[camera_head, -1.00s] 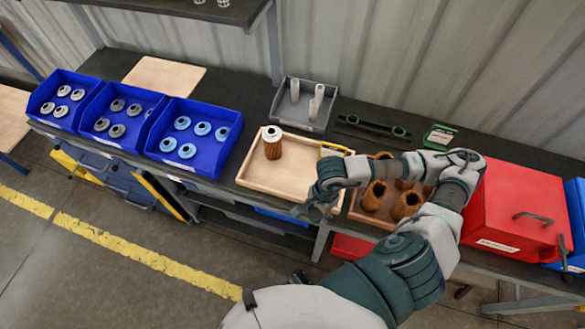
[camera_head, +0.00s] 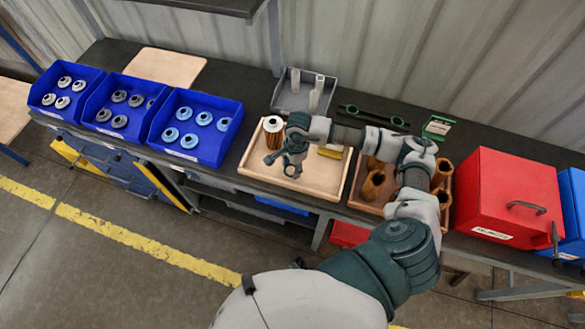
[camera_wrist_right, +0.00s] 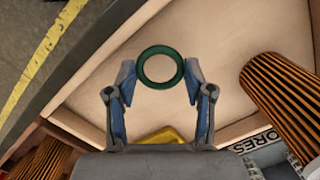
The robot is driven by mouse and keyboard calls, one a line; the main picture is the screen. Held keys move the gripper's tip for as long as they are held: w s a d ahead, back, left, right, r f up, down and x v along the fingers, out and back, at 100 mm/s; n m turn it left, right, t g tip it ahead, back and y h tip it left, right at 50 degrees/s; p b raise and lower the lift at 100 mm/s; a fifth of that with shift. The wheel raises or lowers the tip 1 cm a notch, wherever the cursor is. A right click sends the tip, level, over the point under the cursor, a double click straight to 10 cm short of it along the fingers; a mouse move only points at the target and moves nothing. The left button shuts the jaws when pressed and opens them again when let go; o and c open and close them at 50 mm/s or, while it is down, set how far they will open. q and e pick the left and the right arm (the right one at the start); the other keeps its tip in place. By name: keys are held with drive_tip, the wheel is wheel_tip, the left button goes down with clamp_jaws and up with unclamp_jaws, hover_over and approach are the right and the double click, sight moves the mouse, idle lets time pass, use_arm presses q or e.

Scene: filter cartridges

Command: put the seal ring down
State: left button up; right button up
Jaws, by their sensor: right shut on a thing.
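The green seal ring (camera_wrist_right: 179,77) shows in the wrist view between the fingertips of my right gripper (camera_wrist_right: 160,80), which is shut on it. In the head view my right gripper (camera_head: 289,168) is over the light wooden tray (camera_head: 324,181); the ring is too small to make out clearly there. In the wrist view the ring appears above the bare tray floor (camera_wrist_right: 225,50); I cannot tell whether it touches it. A pleated brown filter cartridge with a white cap (camera_head: 272,125) stands in the tray beside the gripper. My left gripper is not in view.
A yellow object (camera_head: 330,152) lies in the tray's back right. A box of brown cartridges (camera_head: 373,184) and a red case (camera_head: 500,190) stand to the right. Blue bins (camera_head: 190,155) stand left, a grey bin (camera_head: 290,100) behind. The tray's front right floor is clear.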

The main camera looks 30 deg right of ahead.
drive_tip(key=shift+a+f, duration=0.1)
drive_tip(key=shift+f, duration=0.85)
drive_tip(key=shift+d+f, duration=0.15)
drive_tip(key=shift+d, duration=0.25)
drive_tip(key=o, duration=0.6)
drive_tip(key=shift+d, duration=0.15)
drive_tip(key=shift+o, duration=0.6)
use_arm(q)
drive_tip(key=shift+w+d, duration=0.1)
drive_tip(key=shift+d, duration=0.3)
